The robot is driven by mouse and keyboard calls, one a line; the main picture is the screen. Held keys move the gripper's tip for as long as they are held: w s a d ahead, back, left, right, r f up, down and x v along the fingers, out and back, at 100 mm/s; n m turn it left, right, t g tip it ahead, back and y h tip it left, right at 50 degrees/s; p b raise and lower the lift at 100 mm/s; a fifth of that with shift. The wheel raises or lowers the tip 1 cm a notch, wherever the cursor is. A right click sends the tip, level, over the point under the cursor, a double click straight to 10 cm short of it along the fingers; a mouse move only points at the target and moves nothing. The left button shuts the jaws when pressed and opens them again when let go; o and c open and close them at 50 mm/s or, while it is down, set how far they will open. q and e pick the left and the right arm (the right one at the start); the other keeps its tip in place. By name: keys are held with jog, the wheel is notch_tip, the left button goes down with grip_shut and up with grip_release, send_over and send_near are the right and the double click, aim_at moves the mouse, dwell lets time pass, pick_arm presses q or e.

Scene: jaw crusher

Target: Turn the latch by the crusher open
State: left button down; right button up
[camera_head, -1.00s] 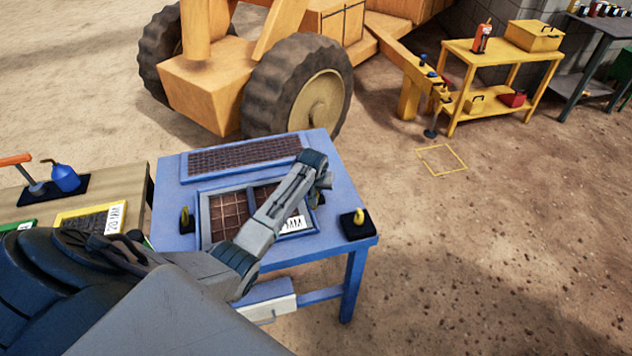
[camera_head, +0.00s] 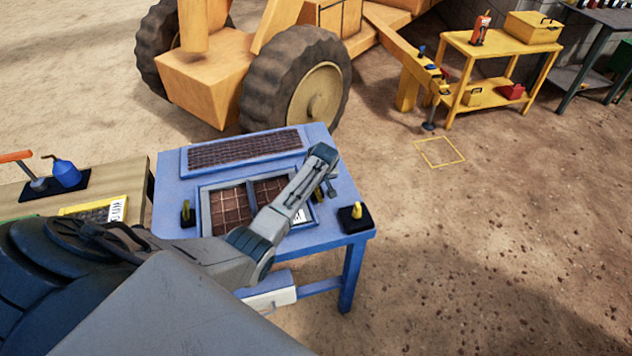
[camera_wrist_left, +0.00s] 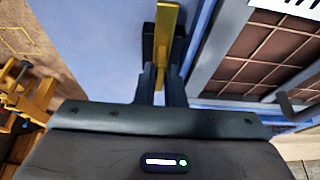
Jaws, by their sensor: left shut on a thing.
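The yellow latch (camera_wrist_left: 167,28) sits on a dark base on the blue table, beside the framed screen. In the left wrist view it is a flat bar rising away from my fingers. My left gripper (camera_wrist_left: 160,82) is shut on its near end. In the head view the latch (camera_head: 318,194) shows in part beside my left gripper (camera_head: 329,188), at the screen's right side. The framed brown screen (camera_head: 232,207) is partly covered by my left arm. My right gripper is not in view.
A yellow knob on a black block (camera_head: 356,212) stands at the blue table's (camera_head: 345,230) right corner, close to my left gripper. A narrow mesh panel (camera_head: 245,149) lies behind the screen. A wooden bench (camera_head: 125,178) stands left. The ground at right is open.

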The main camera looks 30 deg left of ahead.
aim_at(320, 197)
pick_arm(q)
jog(key=shift+w+r, duration=0.1)
jog(key=shift+r, duration=0.05)
jog(key=c, duration=1.5)
grip_release()
jog(key=b+v, duration=0.2)
jog(key=v, duration=0.8)
jog(key=shift+s+d+r, duration=0.15)
jog(key=shift+s+r, duration=0.05)
jog(key=shift+r, duration=0.1)
